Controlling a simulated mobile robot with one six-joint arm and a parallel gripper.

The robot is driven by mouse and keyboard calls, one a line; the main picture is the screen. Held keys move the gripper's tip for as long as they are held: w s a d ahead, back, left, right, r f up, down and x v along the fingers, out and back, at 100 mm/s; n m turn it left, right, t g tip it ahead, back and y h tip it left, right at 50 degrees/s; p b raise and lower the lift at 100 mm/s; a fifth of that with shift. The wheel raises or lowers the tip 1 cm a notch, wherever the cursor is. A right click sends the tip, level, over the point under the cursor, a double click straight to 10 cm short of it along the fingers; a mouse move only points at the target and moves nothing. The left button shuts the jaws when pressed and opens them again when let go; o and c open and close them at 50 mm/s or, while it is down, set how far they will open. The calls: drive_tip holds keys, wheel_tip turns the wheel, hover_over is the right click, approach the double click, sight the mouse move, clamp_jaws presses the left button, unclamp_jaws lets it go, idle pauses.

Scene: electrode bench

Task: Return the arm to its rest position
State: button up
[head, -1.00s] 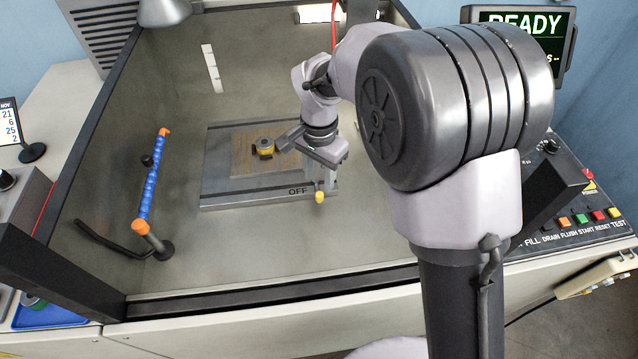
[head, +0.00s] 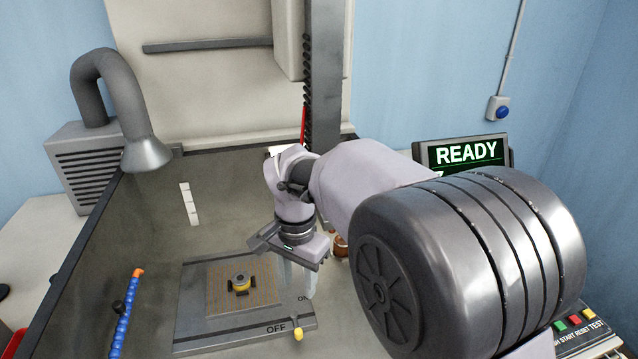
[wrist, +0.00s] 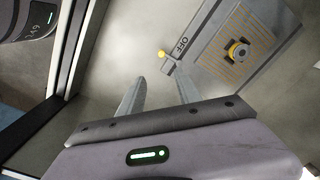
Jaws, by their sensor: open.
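My gripper (head: 300,281) is raised inside the bench tank, above and near the right edge of the grey work plate (head: 198,318). In the wrist view its two fingers (wrist: 157,92) are apart with nothing between them. My arm reaches in from the right of the head view, bent down at the wrist. A yellow and dark round part (head: 241,285) sits on the plate's gridded area, apart from my gripper; it also shows in the wrist view (wrist: 239,51). A yellow-tipped lever (head: 298,334) stands at the plate's front edge by the OFF mark.
A grey duct (head: 120,100) hangs at the back left. A grey column (head: 325,80) rises behind my arm. The screen (head: 466,153) reads READY.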

drive_tip(key=s+d+r+t+y+b, duration=0.1)
drive_tip(key=s+d+r+t+b, duration=0.1)
drive_tip(key=s+d+r, duration=0.55)
drive_tip(key=s+d+f+n+t+b, duration=0.1)
drive_tip(key=s+d+f+t+b, duration=0.1)
drive_tip(key=s+d, duration=0.8)
drive_tip(key=s+f+t, duration=0.1)
drive_tip(key=s, duration=0.2)
drive_tip(key=shift+d+t+y, duration=0.3)
drive_tip(key=shift+d+y, duration=0.05)
drive_tip(key=shift+y, duration=0.05)
